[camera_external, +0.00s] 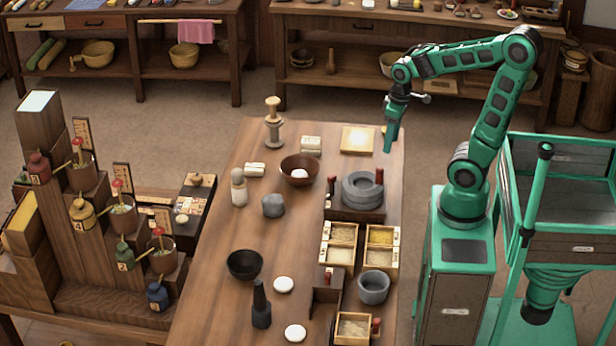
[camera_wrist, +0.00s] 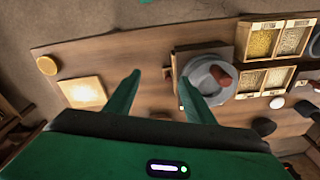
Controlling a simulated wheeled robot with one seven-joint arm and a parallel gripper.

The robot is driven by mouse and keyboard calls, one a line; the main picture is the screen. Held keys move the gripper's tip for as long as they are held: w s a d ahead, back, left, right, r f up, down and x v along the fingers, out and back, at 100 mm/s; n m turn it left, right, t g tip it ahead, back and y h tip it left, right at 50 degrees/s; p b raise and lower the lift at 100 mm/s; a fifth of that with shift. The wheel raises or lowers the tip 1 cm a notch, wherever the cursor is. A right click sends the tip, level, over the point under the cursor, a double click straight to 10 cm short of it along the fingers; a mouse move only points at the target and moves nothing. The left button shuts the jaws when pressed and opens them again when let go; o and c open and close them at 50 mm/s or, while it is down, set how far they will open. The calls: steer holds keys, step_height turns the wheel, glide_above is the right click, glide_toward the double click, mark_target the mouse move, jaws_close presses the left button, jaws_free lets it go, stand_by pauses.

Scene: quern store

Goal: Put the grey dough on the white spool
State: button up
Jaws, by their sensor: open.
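The grey dough (camera_external: 272,205) is a rounded lump on the long wooden table, left of the quern. My gripper (camera_external: 391,148) hangs above the table's far right edge, well apart from both. In the wrist view its two fingers (camera_wrist: 162,88) are spread with nothing between them. I cannot make out the dough or spool there.
A stone quern (camera_external: 362,190) with a red handle and a glowing square plate (camera_external: 357,139) are nearest my gripper. A brown bowl (camera_external: 299,170) with white contents, a pale peg figure (camera_external: 238,188) and cream blocks (camera_external: 311,144) surround the dough. Grain boxes (camera_external: 341,256) stand nearer the camera.

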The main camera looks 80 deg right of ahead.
steer(key=s+m+g, duration=0.1)
steer(key=s+m, duration=0.2)
steer(key=s, duration=0.6)
steer(key=shift+a+r, duration=0.2)
steer(key=shift+r, duration=0.15)
stand_by(0.5)
